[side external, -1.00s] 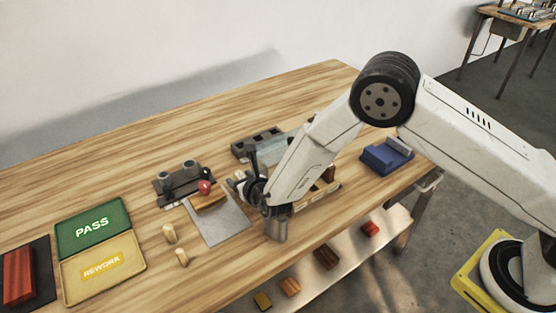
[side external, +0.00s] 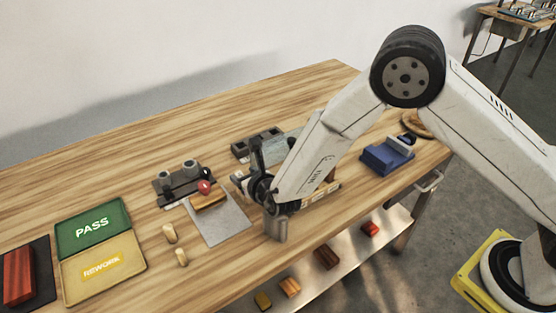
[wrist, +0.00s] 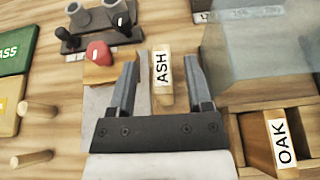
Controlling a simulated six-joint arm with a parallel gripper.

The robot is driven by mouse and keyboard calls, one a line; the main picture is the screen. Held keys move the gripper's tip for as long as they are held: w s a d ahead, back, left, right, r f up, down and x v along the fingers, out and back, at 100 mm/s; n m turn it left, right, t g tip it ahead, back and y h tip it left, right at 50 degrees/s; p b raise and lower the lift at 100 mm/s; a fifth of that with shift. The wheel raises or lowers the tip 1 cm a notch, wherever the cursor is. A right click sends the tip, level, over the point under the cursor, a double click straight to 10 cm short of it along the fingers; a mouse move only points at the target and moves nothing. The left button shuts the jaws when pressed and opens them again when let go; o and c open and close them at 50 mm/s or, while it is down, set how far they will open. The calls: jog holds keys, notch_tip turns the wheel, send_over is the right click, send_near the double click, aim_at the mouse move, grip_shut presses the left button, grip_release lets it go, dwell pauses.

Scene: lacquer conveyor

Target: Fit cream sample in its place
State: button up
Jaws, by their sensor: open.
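A pale wooden piece (wrist: 165,92) with a white ASH label lies between my fingers in the wrist view. It may be the cream sample, but I cannot tell for certain. My gripper (wrist: 161,62) is open, with one finger on each side of this piece and a visible gap to both. In the side view my gripper (side external: 247,165) is over the table, right of the grey pad. A wooden rack (wrist: 255,150) with an OAK label stands to the right in the wrist view. My arm partly hides the rack in the side view.
An orange-brown block (side external: 209,201) lies on the grey pad (side external: 222,226) beside a dark fixture (side external: 172,190) with a red knob (side external: 204,187). Two pale pegs (side external: 170,233) stand left. Green PASS (side external: 92,207) and yellow REWORK trays (side external: 75,289) are farther left. A blue block (side external: 383,160) sits right.

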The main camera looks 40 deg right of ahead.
jog(key=shift+r, duration=2.25)
jog(key=shift+d, duration=0.1)
jog(key=shift+d+m+h, duration=0.3)
jog(key=s+d+r+m+g+h, duration=0.1)
jog(key=s+d+m+g+h, duration=0.25)
jog(key=d+m, duration=0.4)
jog(key=s+d+r+m+g+h, duration=0.1)
jog(key=s+d+m+g+h, duration=0.15)
jog(key=s+d+m, duration=0.5)
jog(key=s+d+r+m+g+y, duration=0.1)
jog(key=s+d+m+g+y, duration=0.1)
jog(key=s+m, duration=0.4)
jog(key=s+d+m+g+y, duration=0.3)
jog(key=s+m, duration=0.3)
jog(key=m, duration=0.4)
jog(key=shift+s+d+r+g+y, duration=0.15)
jog(key=shift+s+r+g+y, duration=0.15)
jog(key=shift+r, duration=0.05)
jog(key=shift+o, duration=0.2)
jog(key=s+m, duration=0.1)
jog(key=m, duration=0.1)
jog(key=s+m+y, duration=0.1)
jog(key=m, duration=0.1)
jog(key=shift+r, duration=0.4)
